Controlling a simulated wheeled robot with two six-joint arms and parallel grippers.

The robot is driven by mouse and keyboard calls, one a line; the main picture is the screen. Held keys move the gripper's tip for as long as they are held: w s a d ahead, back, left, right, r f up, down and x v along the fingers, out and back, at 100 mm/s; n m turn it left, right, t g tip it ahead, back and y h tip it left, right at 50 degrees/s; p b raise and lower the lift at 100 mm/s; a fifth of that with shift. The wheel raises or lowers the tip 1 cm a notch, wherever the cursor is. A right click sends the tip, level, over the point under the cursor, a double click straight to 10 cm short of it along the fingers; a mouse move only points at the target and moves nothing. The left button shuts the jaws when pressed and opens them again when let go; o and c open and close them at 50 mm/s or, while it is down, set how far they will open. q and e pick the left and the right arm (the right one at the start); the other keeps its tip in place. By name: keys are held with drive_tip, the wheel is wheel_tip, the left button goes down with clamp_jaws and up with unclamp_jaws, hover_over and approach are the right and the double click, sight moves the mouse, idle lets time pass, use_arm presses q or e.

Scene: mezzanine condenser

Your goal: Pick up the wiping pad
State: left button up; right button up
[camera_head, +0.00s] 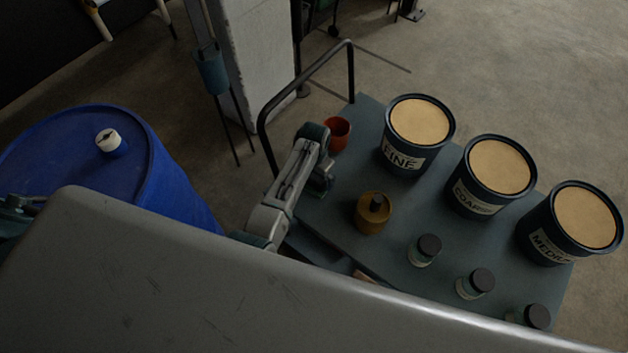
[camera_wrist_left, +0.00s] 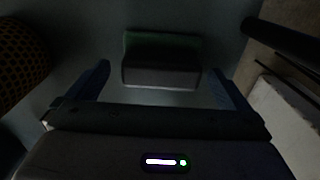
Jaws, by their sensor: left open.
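The wiping pad (camera_wrist_left: 160,62) shows in the left wrist view as a small block with a green layer and a pale grey layer, on the dark table surface. My left gripper (camera_wrist_left: 159,72) is open, with one finger on each side of the pad's near end in the picture. The pad is not between closed jaws, and I cannot tell how far above it the fingers are. My right gripper is not in view.
A black handrail (camera_head: 268,145) edges the cart. A blue drum (camera_head: 150,185) stands left.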

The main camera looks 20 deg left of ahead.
sight(314, 176)
use_arm(q)
drive_tip(key=shift+w+a+f, duration=0.1)
drive_tip(key=shift+f, duration=1.4)
drive_tip(key=c, duration=1)
drive_tip(key=shift+r, duration=0.1)
wheel_tip(314, 176, up, 10)
drive_tip(key=shift+f+b, duration=0.1)
drive_tip(key=shift+b, duration=0.35)
